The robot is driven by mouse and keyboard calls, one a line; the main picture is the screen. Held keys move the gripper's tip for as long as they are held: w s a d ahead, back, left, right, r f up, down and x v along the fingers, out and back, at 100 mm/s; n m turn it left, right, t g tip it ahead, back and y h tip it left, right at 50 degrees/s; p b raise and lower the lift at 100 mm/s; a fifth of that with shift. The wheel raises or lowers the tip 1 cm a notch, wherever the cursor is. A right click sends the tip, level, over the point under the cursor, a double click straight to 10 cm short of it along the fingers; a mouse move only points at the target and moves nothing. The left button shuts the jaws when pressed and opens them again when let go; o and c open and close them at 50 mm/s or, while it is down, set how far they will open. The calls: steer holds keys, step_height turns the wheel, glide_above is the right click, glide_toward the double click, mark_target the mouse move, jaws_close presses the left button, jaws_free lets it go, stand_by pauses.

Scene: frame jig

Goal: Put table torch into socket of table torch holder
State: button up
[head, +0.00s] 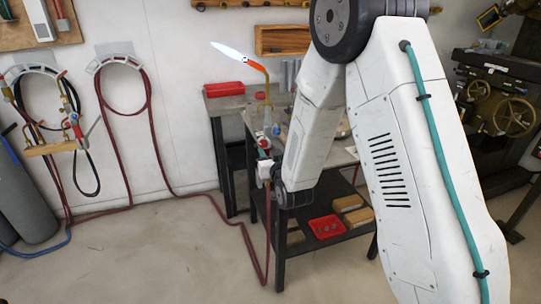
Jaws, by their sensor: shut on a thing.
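The table torch (266,88) stands roughly upright near the front left of the workbench, its bent orange tip at the top and a pale flame pointing up and left. A dark red hose hangs from its lower end to the floor. My gripper (265,172) is shut on the torch low on its body; the fingers are small and partly merge with the torch in this view. I cannot clearly make out the table torch holder or its socket; my arm and the torch cover part of the bench top.
The workbench (343,155) has a red tray (327,227) and wooden blocks (358,217) on its lower shelf. A red box (224,89) sits behind at left. Hoses and another torch (75,126) hang on the left wall near gas cylinders (28,192). Floor at front left is clear.

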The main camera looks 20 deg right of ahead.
steer(key=w, duration=0.3)
steer(key=shift+w+f, duration=0.15)
steer(key=shift+f, duration=0.05)
steer(key=shift+w, duration=2.05)
steer(key=shift+s, duration=0.1)
